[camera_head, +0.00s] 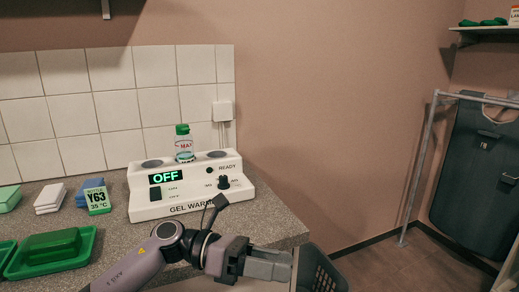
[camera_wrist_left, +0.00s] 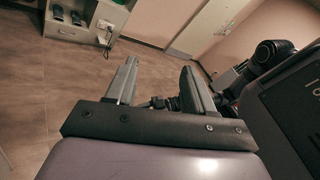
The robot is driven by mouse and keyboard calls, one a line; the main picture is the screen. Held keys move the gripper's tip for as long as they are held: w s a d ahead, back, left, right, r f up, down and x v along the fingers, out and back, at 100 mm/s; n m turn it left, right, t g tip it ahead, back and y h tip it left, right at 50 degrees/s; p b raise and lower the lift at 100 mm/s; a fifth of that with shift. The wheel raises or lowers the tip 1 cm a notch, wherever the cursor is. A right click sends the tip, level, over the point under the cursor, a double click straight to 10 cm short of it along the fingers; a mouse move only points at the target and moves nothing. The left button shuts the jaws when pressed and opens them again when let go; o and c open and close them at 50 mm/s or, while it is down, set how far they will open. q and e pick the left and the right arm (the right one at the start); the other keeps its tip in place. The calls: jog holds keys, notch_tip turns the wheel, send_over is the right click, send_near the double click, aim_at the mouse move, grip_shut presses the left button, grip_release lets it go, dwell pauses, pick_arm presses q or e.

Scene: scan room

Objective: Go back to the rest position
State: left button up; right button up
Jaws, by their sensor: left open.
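My left gripper (camera_head: 285,265) is at the bottom of the head view, in front of the counter's right front corner. In the left wrist view its two fingers (camera_wrist_left: 158,75) stand apart with nothing between them, so it is open and empty. The gel warmer (camera_head: 190,199) is a white unit on the counter, behind my left arm. Its display (camera_head: 165,176) reads OFF. A bottle (camera_head: 184,145) with a green cap stands upright in its middle well. My right gripper is not in view.
The counter (camera_head: 128,246) also holds a green tray (camera_head: 18,273), a card marked Y63 (camera_head: 97,197) and small stacked packs (camera_head: 49,198). A dark basket (camera_head: 322,272) is just right of my left gripper. A metal rail (camera_head: 420,170) stands at right; floor (camera_head: 380,268) is open between.

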pick_arm(q)
jog(key=s+a+f+m+t+y+p, duration=0.1)
jog(key=a+f+m+t+y, duration=0.45)
jog(key=m+t, duration=0.9)
jog(key=a+f+m+t+y+p, duration=0.15)
jog(key=a+f+m+t, duration=0.6)
jog(key=m, duration=1.35)
jog(key=s+a+f+n+g+y, duration=0.3)
jog(key=s+a+f+n+g, duration=0.1)
jog(key=s+a+f+n, duration=0.1)
jog(key=s+a+f+n+g+y, duration=0.4)
jog(key=s+f+n, duration=0.3)
jog(key=s+f, duration=0.3)
jog(key=shift+s+a+f+y+p, duration=0.15)
jog(key=shift+s+a+y+p, duration=0.2)
jog(key=shift+s, duration=0.35)
